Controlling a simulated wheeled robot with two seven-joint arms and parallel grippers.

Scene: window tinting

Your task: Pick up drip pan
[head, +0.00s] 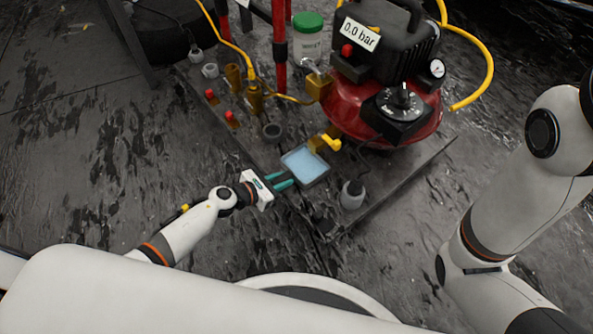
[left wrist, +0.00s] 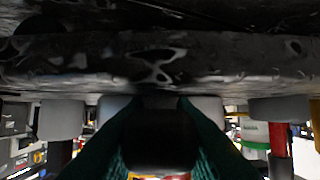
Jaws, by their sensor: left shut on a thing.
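The drip pan (head: 306,164) is a small grey square tray with pale blue contents, near the front edge of the dark base plate. My left gripper (head: 283,180) reaches it from the left, with its teal fingers at the pan's near left side. It is shut on the drip pan's near side. In the left wrist view the green fingers (left wrist: 160,135) close in on a dark block (left wrist: 160,140) between them. I cannot tell from these views whether the pan is lifted clear of the plate. My right gripper is outside the views.
The red compressor (head: 385,105) with its "0.0 bar" tag stands just behind the pan. A yellow-handled valve (head: 328,143) is close beyond it, and a grey bottle (head: 352,195) stands right of it. A green-lidded jar (head: 308,38) is farther back. Bare floor lies to the left.

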